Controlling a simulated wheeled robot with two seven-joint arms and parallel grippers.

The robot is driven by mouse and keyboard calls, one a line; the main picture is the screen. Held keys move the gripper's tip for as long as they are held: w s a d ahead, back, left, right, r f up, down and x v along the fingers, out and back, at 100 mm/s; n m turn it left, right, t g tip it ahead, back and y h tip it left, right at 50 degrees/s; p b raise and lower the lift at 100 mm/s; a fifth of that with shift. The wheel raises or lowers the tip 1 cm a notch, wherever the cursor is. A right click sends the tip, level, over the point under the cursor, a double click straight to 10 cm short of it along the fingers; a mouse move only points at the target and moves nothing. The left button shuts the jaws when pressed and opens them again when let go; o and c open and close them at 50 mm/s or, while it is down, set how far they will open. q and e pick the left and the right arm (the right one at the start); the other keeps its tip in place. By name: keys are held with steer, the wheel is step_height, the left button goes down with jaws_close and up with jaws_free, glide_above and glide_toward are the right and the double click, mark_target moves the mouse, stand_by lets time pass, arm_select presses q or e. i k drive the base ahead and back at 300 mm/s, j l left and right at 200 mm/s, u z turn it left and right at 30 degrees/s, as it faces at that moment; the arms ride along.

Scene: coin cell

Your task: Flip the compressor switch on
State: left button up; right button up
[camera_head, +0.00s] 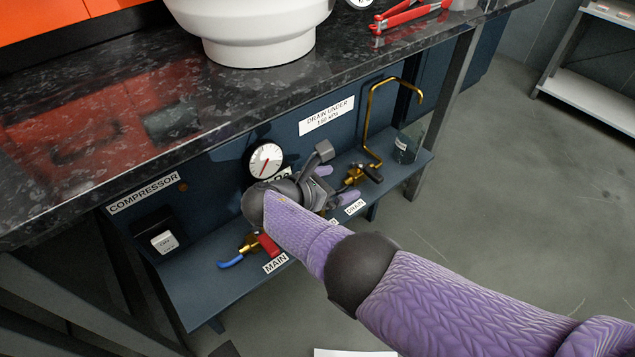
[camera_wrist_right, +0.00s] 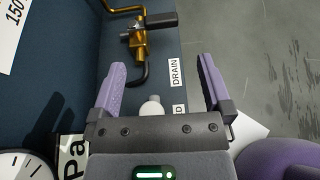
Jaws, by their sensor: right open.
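The compressor switch (camera_head: 163,240) is a pale rocker on a dark box at the left of the blue panel, under the COMPRESSOR label (camera_head: 143,195). Its small marking is too blurred to read. My right gripper (camera_head: 339,184) is in front of the panel's right half, well to the right of the switch. In the right wrist view my right gripper (camera_wrist_right: 162,68) is open, with nothing between its purple fingers. The switch is outside that view. My left gripper is in neither view.
A round gauge (camera_head: 266,161) is on the panel. The MAIN valve (camera_head: 268,245) has red and blue parts. A brass drain valve (camera_head: 360,175) and bent brass pipe (camera_head: 371,110) stand at right, beside a glass jar (camera_head: 406,147). The dark countertop (camera_head: 100,130) overhangs the panel.

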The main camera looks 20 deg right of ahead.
mark_target(165, 242)
steer(key=k+j, duration=0.1)
steer(key=j, duration=0.4)
steer(key=k+j, duration=0.1)
steer(key=j, duration=0.35)
steer(key=k+j, duration=0.1)
steer(key=j, duration=0.4)
